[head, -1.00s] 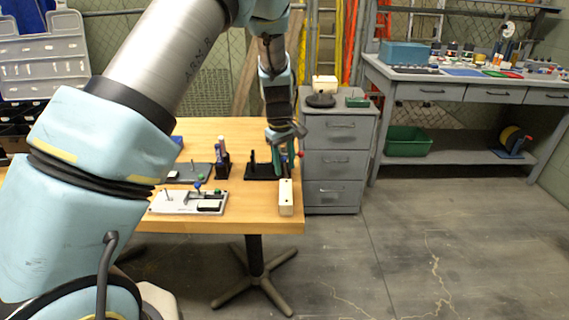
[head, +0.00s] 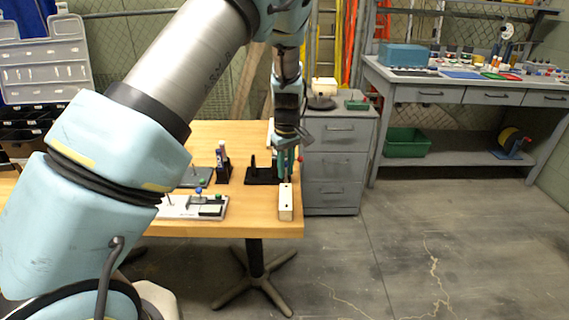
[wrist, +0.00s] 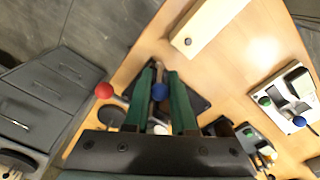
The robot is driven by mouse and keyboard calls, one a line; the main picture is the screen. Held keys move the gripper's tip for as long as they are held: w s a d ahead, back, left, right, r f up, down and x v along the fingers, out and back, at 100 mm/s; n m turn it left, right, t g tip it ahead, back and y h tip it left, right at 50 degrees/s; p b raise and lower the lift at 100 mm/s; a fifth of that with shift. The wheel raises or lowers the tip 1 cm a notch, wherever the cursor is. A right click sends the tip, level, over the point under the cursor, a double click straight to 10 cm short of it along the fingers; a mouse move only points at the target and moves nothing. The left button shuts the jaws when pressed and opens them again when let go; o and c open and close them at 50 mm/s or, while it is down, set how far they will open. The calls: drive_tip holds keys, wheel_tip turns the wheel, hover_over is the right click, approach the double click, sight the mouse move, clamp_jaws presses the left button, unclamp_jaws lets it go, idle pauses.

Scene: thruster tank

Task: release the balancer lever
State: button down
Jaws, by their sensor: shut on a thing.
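The balancer stands on a black base (head: 262,175) near the right edge of the wooden table. In the wrist view, a blue ball (wrist: 160,91) sits between the two green fingers of my gripper (wrist: 161,72), and a red ball (wrist: 104,90) is just left of them. The red ball also shows in the head view (head: 300,158). My gripper (head: 287,178) points down beside the black base and is shut on what appears to be the balancer lever. The fingers and wrist hide most of the lever, so the exact grip point is unclear.
A cream block (head: 285,202) lies in front of the gripper at the table's (head: 258,222) corner. A white board with knobs (head: 198,206) and a dark bottle stand (head: 223,170) are to the left. A grey drawer cabinet (head: 338,165) stands close on the right.

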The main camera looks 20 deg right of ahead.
sight(288, 165)
drive_tip(key=shift+d, duration=0.1)
drive_tip(key=c, duration=0.8)
unclamp_jaws()
drive_tip(key=shift+o, duration=0.2)
drive_tip(key=r, duration=0.3)
drive_tip(key=r+b, duration=0.1)
drive_tip(key=r, duration=0.3)
drive_tip(key=r+b, duration=0.1)
drive_tip(key=r, duration=0.2)
drive_tip(key=shift+s+d+r, duration=0.1)
drive_tip(key=shift+s+r, duration=0.3)
